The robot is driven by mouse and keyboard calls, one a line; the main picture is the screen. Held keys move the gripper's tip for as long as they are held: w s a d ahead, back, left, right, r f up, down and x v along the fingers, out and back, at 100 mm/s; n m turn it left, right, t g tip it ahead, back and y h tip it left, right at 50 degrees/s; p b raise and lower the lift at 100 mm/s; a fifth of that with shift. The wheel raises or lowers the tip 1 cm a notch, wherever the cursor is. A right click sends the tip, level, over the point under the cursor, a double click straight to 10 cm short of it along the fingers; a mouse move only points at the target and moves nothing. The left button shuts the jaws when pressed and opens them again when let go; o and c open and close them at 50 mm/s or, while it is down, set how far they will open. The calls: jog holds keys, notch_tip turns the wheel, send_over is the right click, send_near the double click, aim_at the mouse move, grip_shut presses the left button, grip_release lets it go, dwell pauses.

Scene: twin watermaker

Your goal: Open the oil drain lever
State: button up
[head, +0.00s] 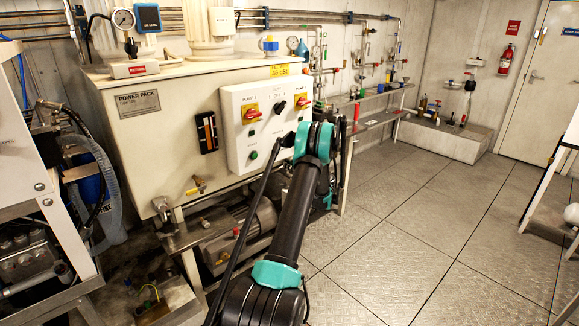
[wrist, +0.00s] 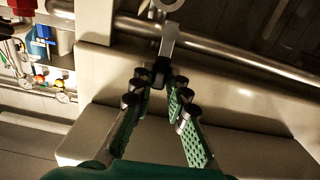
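In the wrist view a flat silver lever (wrist: 169,42) with a dark end points down toward my gripper (wrist: 158,92). The gripper's two fingers, with green pads, stand apart on either side of the line of the lever. The lever's dark end is at or just beyond the fingertips; I cannot tell whether they touch. In the head view my arm hides the gripper and this lever. A small brass valve (head: 198,184) shows low on the front of the power pack (head: 150,130); no label marks it as the oil drain.
A control box (head: 265,118) with red-yellow switches is on the power pack's front, close to my arm. A metal rail (wrist: 225,52) crosses the wrist view behind the lever. A bench (head: 375,98) with valves runs along the back wall. The floor (head: 430,215) at right is clear.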

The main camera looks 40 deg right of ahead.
jog(key=o, duration=0.5)
jog(key=shift+c, duration=0.2)
jog(key=shift+s, duration=0.15)
jog(key=s+d, duration=0.1)
jog(key=s, duration=1)
jog(key=shift+s, duration=0.4)
